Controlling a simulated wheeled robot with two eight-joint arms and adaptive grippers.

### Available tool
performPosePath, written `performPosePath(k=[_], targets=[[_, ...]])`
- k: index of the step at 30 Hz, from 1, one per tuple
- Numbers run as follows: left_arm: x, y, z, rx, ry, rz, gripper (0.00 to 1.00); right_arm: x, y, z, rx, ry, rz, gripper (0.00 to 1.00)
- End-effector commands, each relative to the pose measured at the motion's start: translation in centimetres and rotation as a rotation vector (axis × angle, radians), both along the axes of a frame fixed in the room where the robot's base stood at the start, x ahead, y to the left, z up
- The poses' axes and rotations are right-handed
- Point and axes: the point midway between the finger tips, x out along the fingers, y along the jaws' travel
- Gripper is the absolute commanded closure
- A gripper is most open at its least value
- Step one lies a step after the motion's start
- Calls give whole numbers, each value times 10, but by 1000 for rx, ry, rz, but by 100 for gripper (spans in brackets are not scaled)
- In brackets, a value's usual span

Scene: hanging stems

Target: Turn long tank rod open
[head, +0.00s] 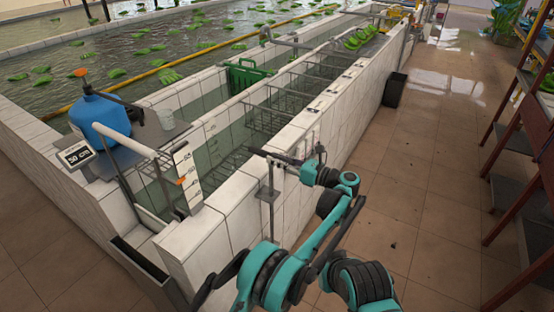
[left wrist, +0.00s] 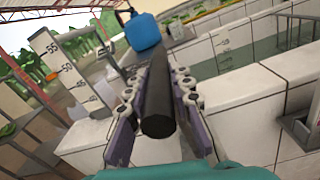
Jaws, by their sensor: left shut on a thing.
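The long tank rod's dark, round grip (left wrist: 158,95) runs between the two fingers of my left gripper (left wrist: 157,82) in the left wrist view, its near end facing the camera. In the head view, my left gripper (head: 291,162) is at the outer face of the white tiled tank wall, near its top edge. The dark bar of the rod (head: 259,153) sticks out to the left of the fingers there. A thin metal stem with a small plate (head: 270,192) hangs below it against the wall. The fingers hide part of the rod. My right gripper does not show.
A blue jug (head: 98,117), a scale display (head: 76,154) and a level gauge (head: 187,175) stand at the left end of the tank. Wire racks (head: 268,118) sit in the channel. A dark bin (head: 395,90) stands beside the wall. The tiled floor (head: 420,190) to the right is mostly clear.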

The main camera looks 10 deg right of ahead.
Motion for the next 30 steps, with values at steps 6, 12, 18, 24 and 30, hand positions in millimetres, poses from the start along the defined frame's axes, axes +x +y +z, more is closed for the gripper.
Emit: performPosePath(k=[6,12,18,24,30], targets=[[0,0,0,0,0,3,100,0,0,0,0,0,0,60],[1,1,0,0,0,2,65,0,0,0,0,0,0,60],[0,0,0,0,0,2,57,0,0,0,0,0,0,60],[0,0,5,0,0,2,57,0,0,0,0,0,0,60],[0,0,36,0,0,2,57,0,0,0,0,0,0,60]])
